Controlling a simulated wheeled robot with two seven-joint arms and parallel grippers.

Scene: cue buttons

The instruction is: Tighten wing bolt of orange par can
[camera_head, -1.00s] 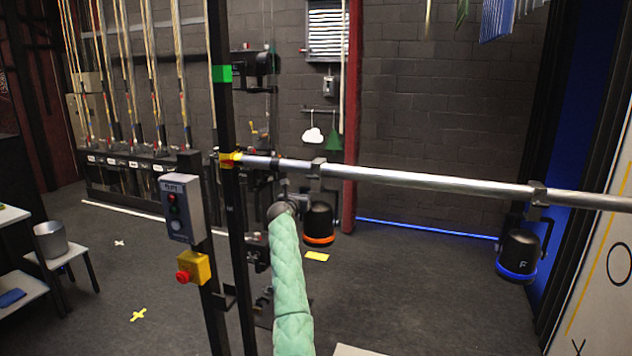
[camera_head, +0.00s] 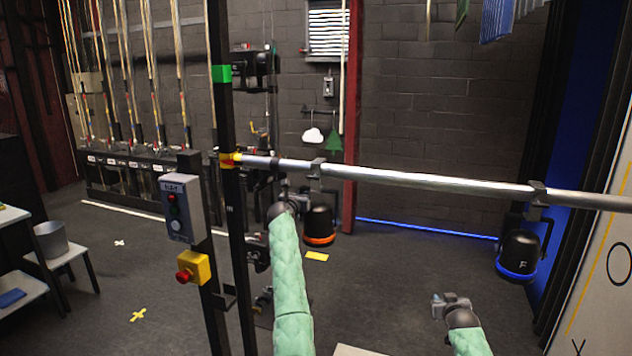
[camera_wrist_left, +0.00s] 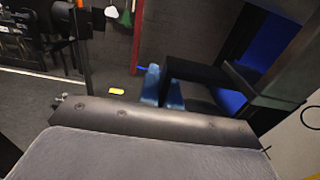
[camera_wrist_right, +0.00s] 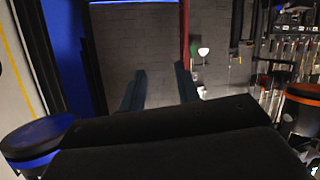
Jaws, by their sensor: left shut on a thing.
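The orange par can (camera_head: 319,225), black with a glowing orange rim, hangs from the pipe (camera_head: 430,181) by a clamp (camera_head: 316,170). My left gripper (camera_head: 290,188) is at the left side of its clamp and yoke. In the left wrist view its fingers (camera_wrist_left: 162,85) are close together beside a dark bracket (camera_wrist_left: 205,75). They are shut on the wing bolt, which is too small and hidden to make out. My right gripper (camera_head: 447,303) is low, right of the orange can and well below the pipe. Its fingers (camera_wrist_right: 158,88) are apart and empty.
A blue-rimmed par can (camera_head: 518,254) hangs at the pipe's right end. A dark post with a control box (camera_head: 182,208) and a red stop button (camera_head: 192,268) stands left of my left arm.

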